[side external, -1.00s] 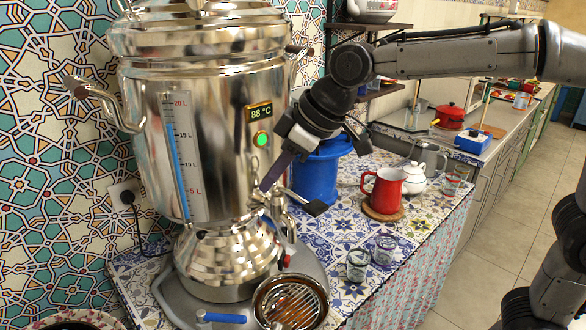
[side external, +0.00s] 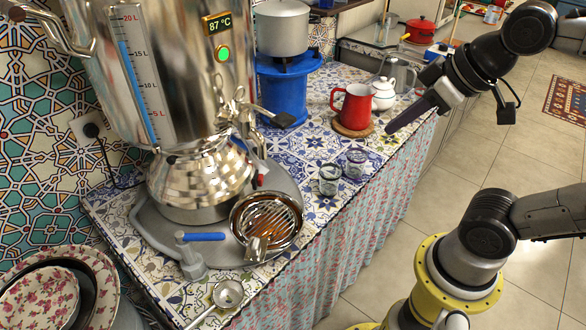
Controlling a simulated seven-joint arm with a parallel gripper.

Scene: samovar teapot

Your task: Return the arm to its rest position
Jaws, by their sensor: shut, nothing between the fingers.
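My gripper (side external: 390,130) is at the upper right of the side external view, with its dark fingers closed and empty. The fingers point down and to the left, over or near the right edge of the tiled counter (side external: 330,88); their exact height cannot be told. The fingertips appear to the right of the red mug (side external: 352,106) and apart from it. The large steel samovar (side external: 190,70) stands at the left, well away from my gripper. Its display reads 87 °C above a green light. Its tap (side external: 240,115) has a black handle.
Two small glasses (side external: 329,179) stand on the counter. A white teapot (side external: 383,95) and a steel jug (side external: 398,74) are behind the red mug. A grey pot (side external: 283,27) sits on a blue stand (side external: 288,92). The tiled floor (side external: 500,150) at the right is open.

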